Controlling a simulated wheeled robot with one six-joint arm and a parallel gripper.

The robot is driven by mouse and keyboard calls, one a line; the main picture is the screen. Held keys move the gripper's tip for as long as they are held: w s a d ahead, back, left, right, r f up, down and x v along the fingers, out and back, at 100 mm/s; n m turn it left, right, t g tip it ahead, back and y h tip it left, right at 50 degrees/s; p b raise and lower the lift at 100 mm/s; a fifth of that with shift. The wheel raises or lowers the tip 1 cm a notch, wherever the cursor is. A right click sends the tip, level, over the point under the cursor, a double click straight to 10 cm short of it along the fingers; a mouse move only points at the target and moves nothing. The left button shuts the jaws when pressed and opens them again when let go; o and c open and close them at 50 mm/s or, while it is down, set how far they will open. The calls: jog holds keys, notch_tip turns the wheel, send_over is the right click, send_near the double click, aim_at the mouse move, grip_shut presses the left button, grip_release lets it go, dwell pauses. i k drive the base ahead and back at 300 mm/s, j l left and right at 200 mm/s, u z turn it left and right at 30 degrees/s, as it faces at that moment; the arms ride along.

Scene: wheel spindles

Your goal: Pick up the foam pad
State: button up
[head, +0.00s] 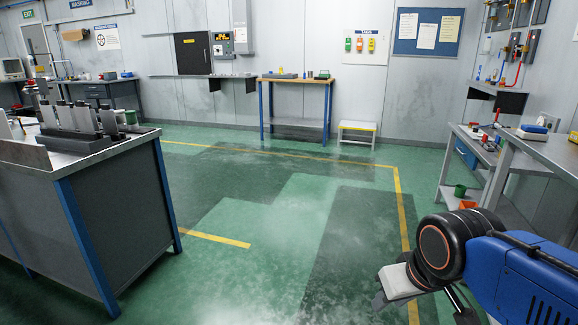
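I cannot pick out the foam pad with certainty in the head view. My gripper (386,296) is at the lower right, past the black wrist of my blue arm. It hangs over the open green floor, away from every bench. A pale grey-white block shape shows at its end, and I cannot tell whether that is part of the gripper or something held. The fingers are small and partly hidden, so their opening is unclear.
A workbench (110,205) with upright grey blocks (85,118) stands at the left. A bench (550,150) with small items stands at the right. A wooden-topped table (295,80) and low step stool (357,126) are by the back wall. The middle floor (270,215) is clear.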

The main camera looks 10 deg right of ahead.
aim_at(526, 132)
jog(key=i+j+z, duration=0.2)
jog(key=i, duration=0.25)
jog(key=i+j+z, duration=0.15)
jog(key=i, duration=0.3)
jog(key=i+j+z, duration=0.2)
jog(key=i, duration=0.2)
jog(key=i+z, duration=0.45)
jog(key=i+j+z, duration=0.15)
jog(key=i+z, duration=0.15)
jog(key=z, duration=0.15)
jog(key=i+j+z, duration=0.25)
jog(key=z, duration=0.2)
jog(key=i+j+z, duration=0.45)
jog(key=k+l, duration=0.05)
jog(key=k, duration=0.05)
